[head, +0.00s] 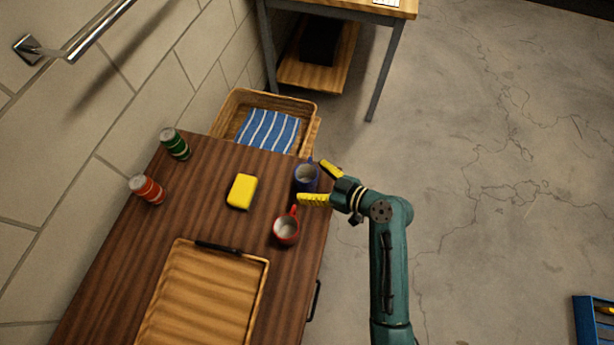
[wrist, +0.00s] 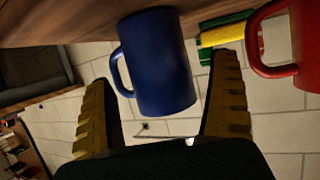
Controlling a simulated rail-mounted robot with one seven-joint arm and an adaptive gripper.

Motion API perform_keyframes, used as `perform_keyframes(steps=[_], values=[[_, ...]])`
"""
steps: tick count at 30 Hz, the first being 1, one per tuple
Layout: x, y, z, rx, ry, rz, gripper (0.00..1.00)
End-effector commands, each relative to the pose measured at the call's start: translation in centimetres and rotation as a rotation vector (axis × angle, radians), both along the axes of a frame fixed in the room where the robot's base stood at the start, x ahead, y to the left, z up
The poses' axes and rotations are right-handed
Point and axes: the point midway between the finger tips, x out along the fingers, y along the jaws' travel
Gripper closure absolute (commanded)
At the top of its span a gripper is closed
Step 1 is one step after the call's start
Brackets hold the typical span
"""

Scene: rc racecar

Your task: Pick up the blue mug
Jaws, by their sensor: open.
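The blue mug (head: 305,178) stands near the right edge of the dark wooden table in the head view. In the wrist view the blue mug (wrist: 160,65) is just ahead of the fingertips, between the lines of the two yellow fingers, with its handle to the left. My gripper (head: 316,184) is open and empty, reaching in from the right at the table edge, its fingers on either side of the mug. In the wrist view my gripper (wrist: 165,95) spans wider than the mug. I cannot tell whether a finger touches it.
A red mug (head: 286,228) stands close to the blue mug, and also shows in the wrist view (wrist: 290,45). A yellow sponge-like block (head: 242,191), green can (head: 175,143), red can (head: 147,189) and wooden tray (head: 262,300) share the table (head: 110,270). A basket (head: 232,104) with striped cloth stands behind.

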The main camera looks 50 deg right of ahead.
Motion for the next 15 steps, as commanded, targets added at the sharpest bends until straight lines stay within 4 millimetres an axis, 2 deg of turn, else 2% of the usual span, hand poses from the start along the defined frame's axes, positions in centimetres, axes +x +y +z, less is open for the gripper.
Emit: perform_keyframes(steps=[1,4,11,15], values=[[0.9,0.2,-0.4,-0.001,0.000,0.004,0.08],[2.0,0.3,-0.9,-0.002,0.001,0.002,0.08],[2.2,0.3,-0.9,-0.001,0.000,-0.001,0.08],[2.2,0.3,-0.9,0.000,0.000,-0.001,0.32]])
